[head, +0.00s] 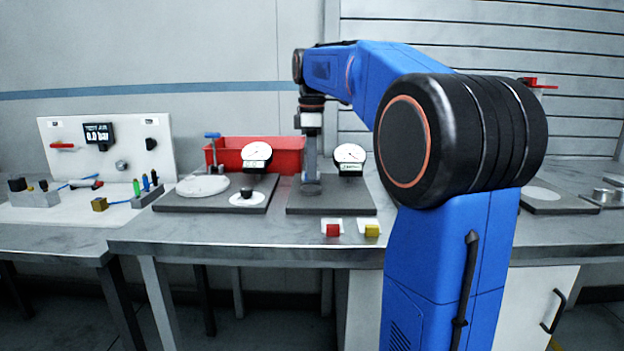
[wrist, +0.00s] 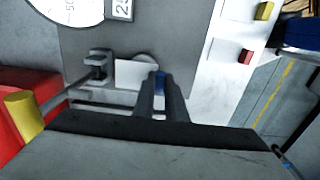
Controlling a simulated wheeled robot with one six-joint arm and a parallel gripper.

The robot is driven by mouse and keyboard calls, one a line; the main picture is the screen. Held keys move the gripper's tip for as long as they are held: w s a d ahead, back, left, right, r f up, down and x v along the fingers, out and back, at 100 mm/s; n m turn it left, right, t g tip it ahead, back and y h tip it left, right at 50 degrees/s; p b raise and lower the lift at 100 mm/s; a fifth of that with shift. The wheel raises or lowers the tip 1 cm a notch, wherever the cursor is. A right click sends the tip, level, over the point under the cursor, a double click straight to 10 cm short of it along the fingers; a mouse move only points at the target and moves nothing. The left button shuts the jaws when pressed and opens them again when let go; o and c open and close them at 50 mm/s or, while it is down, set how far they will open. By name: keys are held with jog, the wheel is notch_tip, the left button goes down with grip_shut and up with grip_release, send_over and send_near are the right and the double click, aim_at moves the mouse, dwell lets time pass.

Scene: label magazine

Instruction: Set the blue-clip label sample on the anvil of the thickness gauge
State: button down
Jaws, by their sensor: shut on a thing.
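My gripper (wrist: 160,88) is shut on the blue clip (wrist: 160,78) of the label sample. Its white card (wrist: 130,73) sticks out to the left of the fingers in the wrist view. The thickness gauge shows there as a grey bracket (wrist: 98,66) close to the card's left end; whether they touch I cannot tell. A pale round piece (wrist: 144,57) lies partly hidden behind the card. In the head view my gripper (head: 311,186) points down, low over the dark base plate (head: 352,209), left of the gauge's dial (head: 349,154). The clip is hidden there.
Red (head: 333,230) and yellow (head: 371,230) clips with white cards lie at the bench's front edge. A second dial gauge (head: 257,153) stands on the plate to the left. A red bin (head: 285,150) is behind.

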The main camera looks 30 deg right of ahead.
jog(key=shift+f, duration=1.55)
jog(key=shift+f, duration=0.1)
jog(key=c, duration=1.8)
grip_release()
notch_tip(320, 180, up, 12)
jog(key=shift+s, duration=0.1)
